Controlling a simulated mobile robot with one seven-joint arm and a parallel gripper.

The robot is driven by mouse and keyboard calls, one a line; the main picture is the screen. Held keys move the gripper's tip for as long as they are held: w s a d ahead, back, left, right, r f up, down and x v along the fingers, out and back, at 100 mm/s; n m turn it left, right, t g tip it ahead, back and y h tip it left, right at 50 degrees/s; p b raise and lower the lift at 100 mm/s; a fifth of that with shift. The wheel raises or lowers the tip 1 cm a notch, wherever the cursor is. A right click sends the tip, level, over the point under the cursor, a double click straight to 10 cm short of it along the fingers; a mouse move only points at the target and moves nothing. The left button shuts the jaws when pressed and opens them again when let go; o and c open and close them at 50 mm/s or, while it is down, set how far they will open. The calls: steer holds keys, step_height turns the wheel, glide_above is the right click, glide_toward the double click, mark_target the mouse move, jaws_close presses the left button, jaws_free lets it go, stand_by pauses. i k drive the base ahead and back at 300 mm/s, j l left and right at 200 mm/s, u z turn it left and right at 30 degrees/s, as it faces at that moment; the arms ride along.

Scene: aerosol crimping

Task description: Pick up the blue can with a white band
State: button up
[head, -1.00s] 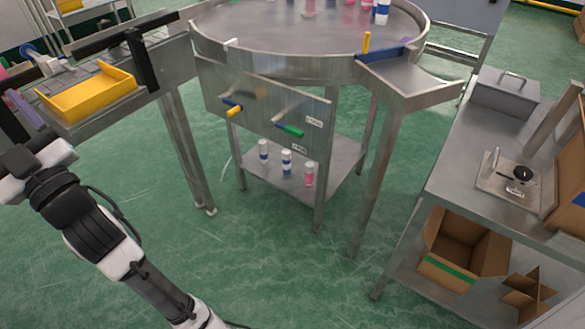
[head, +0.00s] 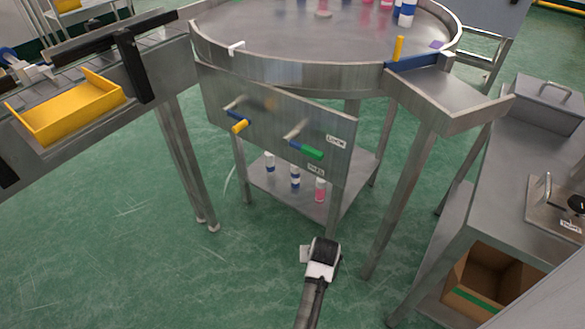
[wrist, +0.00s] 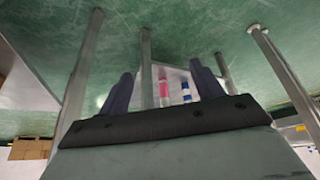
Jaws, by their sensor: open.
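Two blue-and-white cans stand upright on the lower shelf under the round table in the head view. The middle can (head: 295,177) shows a white top and a white band between blue parts. The left can (head: 270,162) looks similar, but its pattern is small. A pink can (head: 320,190) stands at their right. In the wrist view, a blue can with a white band (wrist: 186,92) and the pink can (wrist: 163,90) show between the fingers, beyond them. My gripper (wrist: 162,72) is open and empty, apart from the cans. Its fingers cannot be made out in the head view.
The round table (head: 290,45) holds several cans, including a blue-and-white one (head: 407,13). A panel with handles (head: 275,122) hangs above the shelf (head: 258,184). Table legs (head: 400,200) flank the shelf. The green floor in front is clear.

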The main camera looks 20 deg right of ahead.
mark_target(295, 171)
steer(key=i+l, duration=0.2)
steer(key=i, duration=0.3)
steer(key=i+l, duration=0.2)
steer(key=i, duration=0.3)
steer(key=i+l, duration=0.2)
steer(key=i, duration=0.25)
